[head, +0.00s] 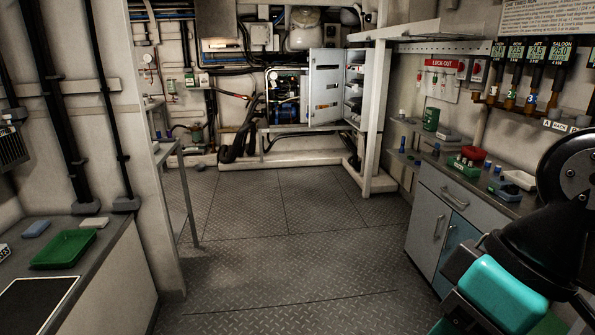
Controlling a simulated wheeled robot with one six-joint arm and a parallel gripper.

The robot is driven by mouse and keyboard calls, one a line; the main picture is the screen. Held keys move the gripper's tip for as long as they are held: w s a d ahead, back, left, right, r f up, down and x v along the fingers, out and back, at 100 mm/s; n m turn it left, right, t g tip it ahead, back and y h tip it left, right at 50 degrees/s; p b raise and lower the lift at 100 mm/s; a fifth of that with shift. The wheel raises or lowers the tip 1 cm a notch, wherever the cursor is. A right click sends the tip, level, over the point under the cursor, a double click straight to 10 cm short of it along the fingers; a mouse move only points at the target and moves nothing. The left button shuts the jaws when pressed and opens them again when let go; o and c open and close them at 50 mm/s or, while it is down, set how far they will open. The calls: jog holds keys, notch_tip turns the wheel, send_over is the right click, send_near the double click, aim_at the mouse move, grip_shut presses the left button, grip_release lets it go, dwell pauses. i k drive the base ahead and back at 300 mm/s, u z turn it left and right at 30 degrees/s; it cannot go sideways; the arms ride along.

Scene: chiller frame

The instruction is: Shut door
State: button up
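The chiller frame stands at the back wall, with an opening that shows blue machinery (288,104) inside. A pale grey door panel (325,86) with several small dark fittings stands swung open to the right of that opening. My arm shows at the right foreground as black and teal links, far from the door. My gripper's fingertips cannot be made out in this view.
Clear chequer-plate floor (270,235) runs from me to the back. A grey bench (500,192) with drawers and small items lines the right. A white post (374,110) stands right of the frame. A counter with a green tray (64,249) is at left.

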aim_at(319, 93)
jog(key=u, duration=0.35)
jog(key=i, duration=2.1)
jog(key=u, duration=0.35)
jog(key=i, duration=4.25)
jog(key=z, duration=0.95)
jog(key=i, duration=2.15)
jog(key=z, duration=0.75)
jog(key=i, duration=0.75)
jog(key=z, duration=0.25)
jog(key=k, duration=1.05)
jog(key=u, duration=1.15)
jog(key=i, duration=0.5)
jog(key=u, duration=0.1)
